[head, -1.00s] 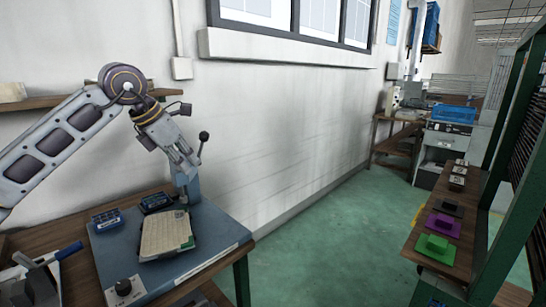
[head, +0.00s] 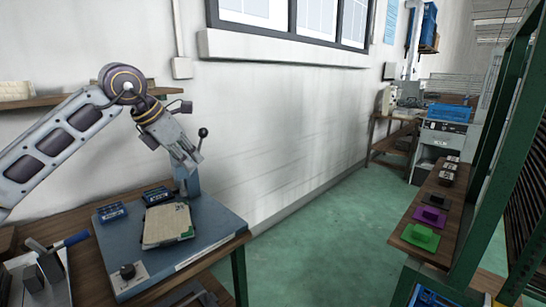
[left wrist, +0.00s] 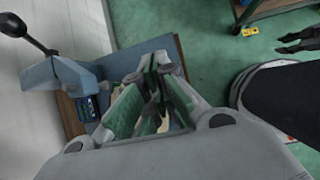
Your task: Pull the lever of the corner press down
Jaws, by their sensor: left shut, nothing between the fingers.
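The corner press has a blue-grey column (head: 188,183) at the back corner of a blue base plate on the left bench. Its lever ends in a black ball knob (head: 203,132) and points up. My left gripper (head: 191,163) is shut and empty, just left of the lever and in front of the press head, partly hiding it. In the left wrist view the knob (left wrist: 12,25) and rod stand left of my shut fingers (left wrist: 155,88), apart from them. Dark prongs at the right edge look like my right gripper (left wrist: 298,40); its opening is unclear.
A blue-handled tool (head: 70,240) lies at left. A green-framed rack (head: 478,190) stands right. Green floor between is clear.

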